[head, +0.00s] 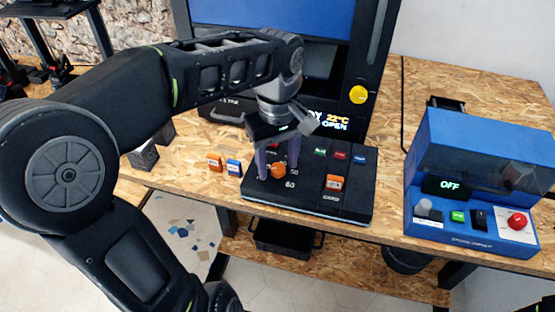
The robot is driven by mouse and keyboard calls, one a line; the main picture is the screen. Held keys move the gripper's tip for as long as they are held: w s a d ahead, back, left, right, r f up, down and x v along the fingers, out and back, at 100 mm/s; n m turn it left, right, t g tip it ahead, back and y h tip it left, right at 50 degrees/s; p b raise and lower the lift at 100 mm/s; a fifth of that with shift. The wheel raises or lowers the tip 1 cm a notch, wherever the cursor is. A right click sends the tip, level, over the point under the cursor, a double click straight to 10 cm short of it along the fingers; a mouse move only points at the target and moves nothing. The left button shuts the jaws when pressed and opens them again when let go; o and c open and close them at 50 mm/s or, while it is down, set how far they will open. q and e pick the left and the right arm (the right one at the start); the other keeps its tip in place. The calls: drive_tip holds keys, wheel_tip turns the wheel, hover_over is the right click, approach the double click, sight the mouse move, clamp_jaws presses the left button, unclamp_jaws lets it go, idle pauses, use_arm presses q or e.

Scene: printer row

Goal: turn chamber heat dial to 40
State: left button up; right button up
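The chamber heat dial is a small orange knob (277,171) on the black control panel (345,209) in front of the printer. The numbers 50 and 60 show beside it; its other marks are hidden by my gripper, and I cannot read where it points. My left gripper (277,172) reaches down over the panel with its two purple-grey fingers apart, one on each side of the knob. A gap seems to show between fingers and knob. The printer display (328,121) reads 22°C and OPEN. My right gripper is not in view.
Green, red and blue buttons and an orange tag (334,183) are on the panel's right half. A blue machine (475,180) reading OFF stands at right. Bare wood lies between it and the panel.

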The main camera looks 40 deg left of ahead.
use_arm(q)
clamp_jaws()
idle(0.3)
drive_tip(key=shift+m, duration=0.3)
drive_tip(key=m, duration=0.4)
drive_tip(key=shift+w, duration=0.1)
drive_tip(key=m, duration=0.4)
drive_tip(key=shift+d+m+b, duration=0.1)
drive_tip(key=shift+m+b, duration=0.2)
drive_tip(key=shift+m, duration=0.1)
drive_tip(key=m, duration=0.3)
drive_tip(key=shift+m, duration=0.3)
drive_tip(key=m, duration=0.3)
drive_tip(key=shift+m, duration=0.4)
drive_tip(key=m, duration=0.7)
drive_tip(key=shift+d+r, duration=0.1)
drive_tip(key=shift+d, duration=0.05)
